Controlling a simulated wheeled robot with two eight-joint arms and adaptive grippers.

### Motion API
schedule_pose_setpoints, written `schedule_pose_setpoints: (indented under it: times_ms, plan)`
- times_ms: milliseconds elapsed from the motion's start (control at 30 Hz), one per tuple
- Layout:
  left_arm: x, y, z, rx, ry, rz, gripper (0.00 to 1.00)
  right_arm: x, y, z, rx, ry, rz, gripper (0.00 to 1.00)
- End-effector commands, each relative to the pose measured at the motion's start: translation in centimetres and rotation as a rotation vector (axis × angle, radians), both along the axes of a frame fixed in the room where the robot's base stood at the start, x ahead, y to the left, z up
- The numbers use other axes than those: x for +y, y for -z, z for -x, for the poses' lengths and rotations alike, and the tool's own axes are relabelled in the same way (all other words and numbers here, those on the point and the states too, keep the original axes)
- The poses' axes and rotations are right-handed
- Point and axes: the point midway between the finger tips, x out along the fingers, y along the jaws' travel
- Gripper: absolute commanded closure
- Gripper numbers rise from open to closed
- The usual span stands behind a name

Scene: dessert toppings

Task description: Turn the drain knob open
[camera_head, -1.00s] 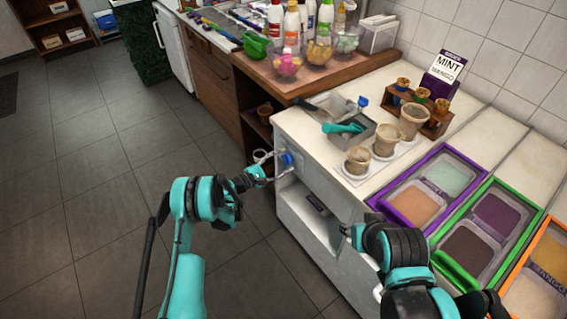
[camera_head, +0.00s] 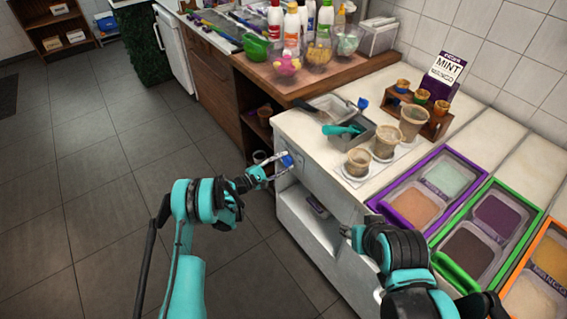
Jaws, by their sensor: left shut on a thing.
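The blue drain knob (camera_head: 287,161) sits on the front left end of the white counter cabinet, just below the countertop. My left gripper (camera_head: 278,164) reaches it from the left, and its fingers are closed around the knob. The knob is partly hidden by the fingers. My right arm is at the lower right, in front of the cabinet. The tips of my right gripper (camera_head: 347,231) point left toward the open cabinet recess and are too small and dark to read.
The white counter (camera_head: 300,127) holds a grey metal bin (camera_head: 352,136) with a teal scoop, paper cups (camera_head: 385,141), and a purple-rimmed tub (camera_head: 398,221). An open recess (camera_head: 305,215) lies below the knob. The tiled floor (camera_head: 110,200) on the left is clear.

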Motion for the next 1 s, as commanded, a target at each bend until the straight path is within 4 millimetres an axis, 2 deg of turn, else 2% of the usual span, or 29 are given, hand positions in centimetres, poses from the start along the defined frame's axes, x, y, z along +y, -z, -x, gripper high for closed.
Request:
schedule_pose_setpoints:
  times_ms: [1000]
  plan:
    - [0.02,-0.29,-0.03,-0.741,0.001,-0.539,0.9,0.0,0.01,-0.01,0.0,0.0,0.0,0.6]
